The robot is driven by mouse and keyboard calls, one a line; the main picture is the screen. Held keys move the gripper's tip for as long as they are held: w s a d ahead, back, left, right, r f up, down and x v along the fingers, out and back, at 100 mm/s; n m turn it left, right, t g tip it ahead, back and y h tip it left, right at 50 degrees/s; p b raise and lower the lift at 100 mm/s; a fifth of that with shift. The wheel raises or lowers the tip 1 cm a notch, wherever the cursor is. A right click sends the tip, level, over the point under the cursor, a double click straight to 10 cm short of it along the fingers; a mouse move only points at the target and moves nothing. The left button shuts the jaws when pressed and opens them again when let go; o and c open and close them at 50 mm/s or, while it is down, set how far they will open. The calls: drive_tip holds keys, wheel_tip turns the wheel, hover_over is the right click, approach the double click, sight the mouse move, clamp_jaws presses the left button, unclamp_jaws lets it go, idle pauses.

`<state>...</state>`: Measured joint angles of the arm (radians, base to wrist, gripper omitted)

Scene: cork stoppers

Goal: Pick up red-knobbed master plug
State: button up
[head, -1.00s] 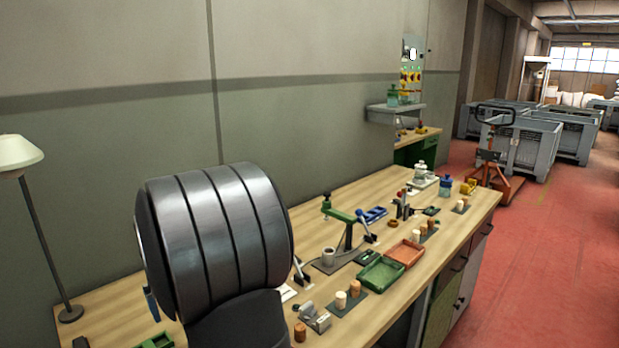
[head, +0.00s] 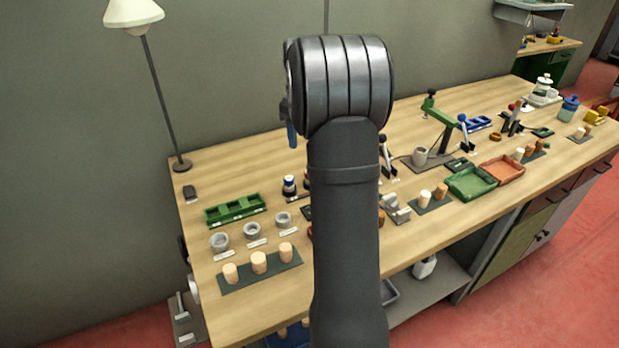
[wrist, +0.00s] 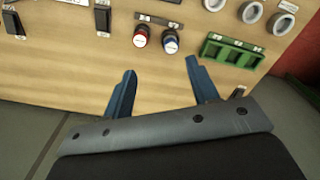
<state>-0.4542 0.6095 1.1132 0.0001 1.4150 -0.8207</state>
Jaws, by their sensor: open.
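In the head view one blue finger (head: 291,135) shows beside my wrist, above the bench. The blue-knobbed plug (head: 289,186) shows there; my arm partly hides the spot beside it.
A green slotted tray (head: 236,209) and several grey rings (head: 252,231) lie left of the plugs in the head view. Corks stand on a dark mat (head: 240,283) at the front. A lamp (head: 158,90) rises at the back left. Bare wood lies between the fingers and the plugs.

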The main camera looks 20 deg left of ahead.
drive_tip(key=w+f, duration=0.1)
drive_tip(key=f, duration=0.2)
drive_tip(key=w+d+f+n, duration=0.1)
drive_tip(key=f, duration=0.3)
drive_tip(key=w+f+n, duration=0.1)
drive_tip(key=w+f, duration=0.1)
drive_tip(key=f, duration=0.2)
drive_tip(key=shift+d+f, duration=0.15)
drive_tip(key=shift+f, duration=0.05)
drive_tip(key=shift+w+a+f, duration=0.15)
drive_tip(key=shift+f, duration=1.3)
drive_tip(key=shift+w+a+f, duration=0.1)
drive_tip(key=shift+f, duration=1.3)
drive_tip(key=c, duration=1)
drive_tip(key=shift+c, duration=0.3)
drive_tip(key=shift+r, duration=0.1)
